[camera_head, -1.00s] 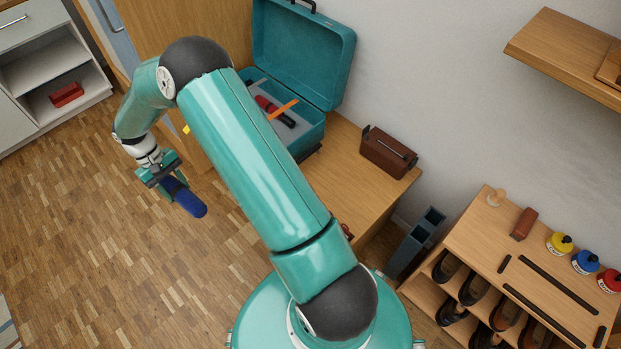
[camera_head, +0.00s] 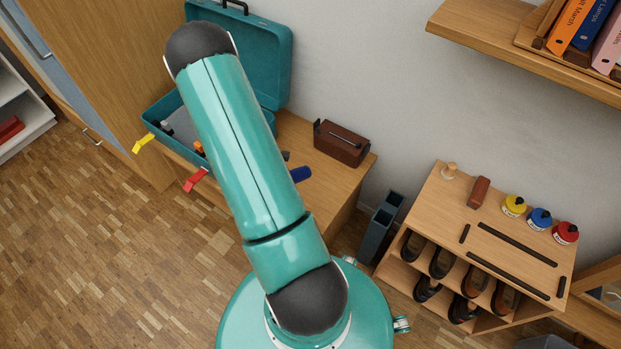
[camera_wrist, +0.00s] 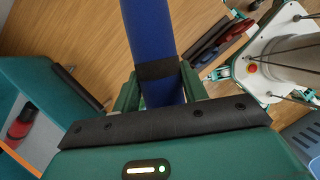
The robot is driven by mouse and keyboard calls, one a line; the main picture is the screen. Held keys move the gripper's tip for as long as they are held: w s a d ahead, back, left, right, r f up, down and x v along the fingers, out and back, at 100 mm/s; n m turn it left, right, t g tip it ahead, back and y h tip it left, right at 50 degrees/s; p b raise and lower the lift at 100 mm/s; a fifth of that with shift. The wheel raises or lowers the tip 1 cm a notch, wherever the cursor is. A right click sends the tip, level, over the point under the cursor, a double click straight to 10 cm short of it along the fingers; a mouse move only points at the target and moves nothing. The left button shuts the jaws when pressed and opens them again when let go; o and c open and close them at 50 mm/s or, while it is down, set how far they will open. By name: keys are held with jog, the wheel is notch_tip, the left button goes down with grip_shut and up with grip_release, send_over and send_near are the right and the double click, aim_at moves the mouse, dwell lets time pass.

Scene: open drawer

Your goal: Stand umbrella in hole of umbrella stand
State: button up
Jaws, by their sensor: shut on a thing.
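The blue umbrella (camera_wrist: 148,30) is folded, with a dark band. My gripper (camera_wrist: 158,86) is shut around it by the band, and the umbrella extends away from the wrist. In the head view only the umbrella's blue end (camera_head: 300,174) shows past my arm, over the wooden bench; my gripper is hidden there. The umbrella stand (camera_head: 378,232) is a dark grey-blue box with square openings at its top. It stands on the floor between the bench and the shoe rack, apart from the umbrella. A blue-grey ribbed piece at the wrist view's right edge may be the stand.
An open teal toolbox (camera_head: 255,60) and a brown case (camera_head: 342,143) sit on the bench (camera_head: 335,180). A shoe rack (camera_head: 440,205) with bottles on top is right of the stand. A wall shelf (camera_head: 480,40) hangs above. The floor at left is clear.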

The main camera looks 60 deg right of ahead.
jog(key=s+d+f, duration=0.1)
jog(key=d+f, duration=0.2)
jog(key=d, duration=0.1)
jog(key=s+d+f, duration=0.2)
jog(key=d+f, duration=0.1)
jog(key=d, duration=0.1)
jog(key=s+d+f, duration=0.2)
jog(key=d+f, duration=0.1)
jog(key=d, duration=0.2)
jog(key=shift+d+f, duration=0.1)
jog(key=shift+f, duration=0.15)
jog(key=shift+d+f, duration=0.15)
jog(key=shift+f, duration=0.1)
jog(key=shift+d+f, duration=0.1)
jog(key=shift+f, duration=1.5)
jog(key=shift+f, duration=0.1)
jog(key=o, duration=1.2)
jog(key=v, duration=1.2)
jog(key=shift+s, duration=0.15)
